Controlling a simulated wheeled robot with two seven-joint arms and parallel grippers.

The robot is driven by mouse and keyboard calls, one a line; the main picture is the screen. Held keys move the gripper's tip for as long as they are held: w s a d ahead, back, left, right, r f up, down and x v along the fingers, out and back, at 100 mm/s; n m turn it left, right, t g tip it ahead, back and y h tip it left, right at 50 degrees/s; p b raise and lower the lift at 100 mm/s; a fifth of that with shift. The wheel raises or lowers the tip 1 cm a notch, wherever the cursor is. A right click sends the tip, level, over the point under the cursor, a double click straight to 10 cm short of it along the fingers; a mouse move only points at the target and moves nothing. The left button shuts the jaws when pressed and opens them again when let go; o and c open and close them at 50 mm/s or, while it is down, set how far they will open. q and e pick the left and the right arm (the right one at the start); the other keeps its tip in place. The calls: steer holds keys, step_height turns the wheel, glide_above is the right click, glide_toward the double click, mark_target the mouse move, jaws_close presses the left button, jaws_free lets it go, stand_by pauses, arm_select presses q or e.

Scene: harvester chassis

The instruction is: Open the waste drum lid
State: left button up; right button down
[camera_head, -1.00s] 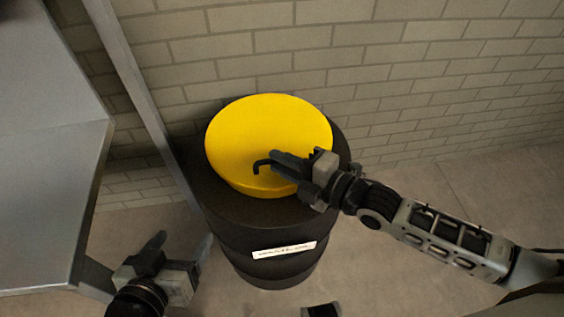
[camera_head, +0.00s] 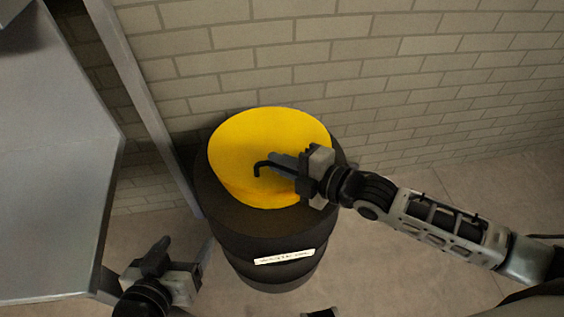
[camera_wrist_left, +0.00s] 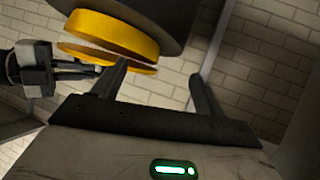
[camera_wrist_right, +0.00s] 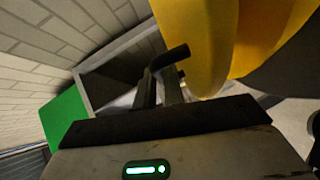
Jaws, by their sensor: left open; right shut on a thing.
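The black waste drum (camera_head: 250,225) stands against the brick wall, with a white label on its front. Its round yellow lid (camera_head: 265,145) is raised and tilted, with a darker yellow band showing along its front edge. In the left wrist view the lid (camera_wrist_left: 105,58) is apart from the yellow rim (camera_wrist_left: 112,32) by a narrow gap. My right gripper (camera_head: 281,166) is shut on the black hooked lid handle (camera_head: 262,167) at the lid's right front. The handle (camera_wrist_right: 168,58) also shows in the right wrist view. My left gripper (camera_head: 186,254) is open and empty, left of the drum.
A grey metal panel (camera_head: 60,170) fills the left side, with a slanted metal post (camera_head: 145,95) between it and the drum. The brick wall (camera_head: 430,75) is close behind. Bare floor (camera_head: 400,260) lies to the right of the drum.

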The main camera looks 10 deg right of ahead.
arm_select(q)
steer(key=shift+s+a+r+m+g+y+p, duration=0.15)
steer(key=shift+r+p, duration=0.3)
steer(key=shift+p, duration=0.55)
steer(key=shift+s+a+r+m+g+y+p, duration=0.15)
steer(key=shift+r+p, duration=0.35)
steer(key=shift+p, duration=0.55)
steer(key=shift+a+r+g+y+p, duration=0.15)
steer(key=shift+r+p, duration=0.3)
steer(key=shift+p, duration=0.55)
arm_select(e)
steer(key=w+r+m+g, duration=0.1)
steer(key=w+r, duration=0.5)
steer(key=r, duration=0.4)
steer(key=shift+w+r+g+h, duration=0.3)
steer(key=shift+r+h, duration=0.05)
steer(key=shift+h, duration=0.05)
steer(key=c, duration=1.8)
jaws_free()
steer(key=shift+o, duration=0.2)
steer(key=shift+d, duration=0.1)
